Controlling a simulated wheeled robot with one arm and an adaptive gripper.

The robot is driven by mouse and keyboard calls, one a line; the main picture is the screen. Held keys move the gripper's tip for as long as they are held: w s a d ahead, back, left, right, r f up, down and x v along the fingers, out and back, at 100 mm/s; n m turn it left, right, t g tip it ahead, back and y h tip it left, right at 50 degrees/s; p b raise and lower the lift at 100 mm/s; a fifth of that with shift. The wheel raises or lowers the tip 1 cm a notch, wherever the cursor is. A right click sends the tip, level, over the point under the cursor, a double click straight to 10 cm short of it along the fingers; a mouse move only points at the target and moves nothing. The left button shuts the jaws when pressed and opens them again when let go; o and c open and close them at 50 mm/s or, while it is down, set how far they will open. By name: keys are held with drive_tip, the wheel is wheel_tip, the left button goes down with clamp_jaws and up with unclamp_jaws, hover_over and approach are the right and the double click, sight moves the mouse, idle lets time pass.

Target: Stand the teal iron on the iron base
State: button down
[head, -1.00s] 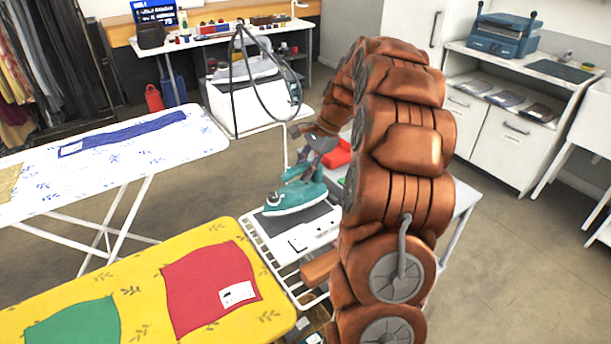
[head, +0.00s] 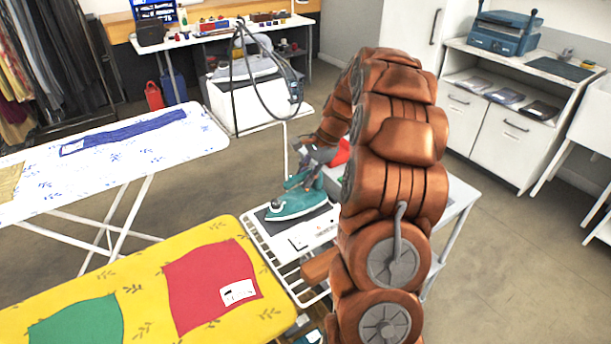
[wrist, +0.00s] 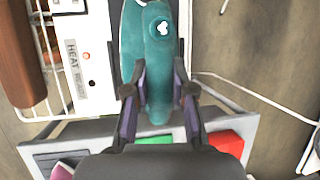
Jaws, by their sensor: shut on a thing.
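The teal iron (head: 296,205) is low over the dark pad of the iron base (head: 322,212), sole side down. Whether it touches the pad is hard to tell. My gripper (head: 308,178) is shut on the iron from above and behind. In the wrist view the iron (wrist: 150,60) runs between the two fingers of my gripper (wrist: 158,95), with its rear end toward the palm. The white front part of the base, with a heat label (wrist: 72,62), shows beside the iron in the wrist view. The iron hides most of the pad.
A yellow ironing board (head: 130,285) with red and green cloths lies left of the base. A white patterned board (head: 110,160) stands behind it. A red object (wrist: 226,143) sits on the shelf near my gripper. A steam station (head: 250,100) stands farther back.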

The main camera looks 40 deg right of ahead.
drive_tip(key=c, duration=1)
unclamp_jaws()
drive_tip(key=shift+f, duration=0.1)
drive_tip(key=b+v, duration=0.2)
drive_tip(key=v, duration=1)
